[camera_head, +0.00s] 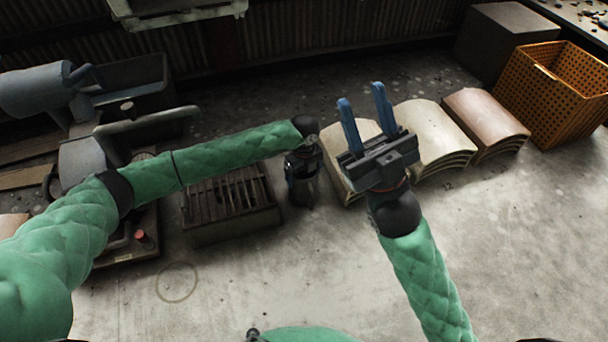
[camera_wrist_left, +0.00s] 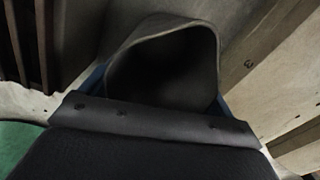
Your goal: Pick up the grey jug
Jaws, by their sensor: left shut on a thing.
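The grey jug (camera_wrist_left: 165,62) is seen from above in the left wrist view, with its wide rim and dark hollow inside facing the camera. My left gripper (camera_head: 301,180) points down at the middle of the head view and is shut on the jug, with a blue finger on each side of it. In the head view the hand and wrist hide most of the jug, and whether its base touches the floor cannot be told. My right gripper (camera_head: 366,110) is raised, with its two blue fingers apart and nothing between them.
A dark slatted crate (camera_head: 232,205) stands left of my left gripper. Curved stacks of sheets, one cream (camera_head: 432,135) and one reddish (camera_head: 486,120), lie to the right. An orange basket (camera_head: 552,92) and a grey box (camera_head: 505,40) stand far right. The front floor is clear.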

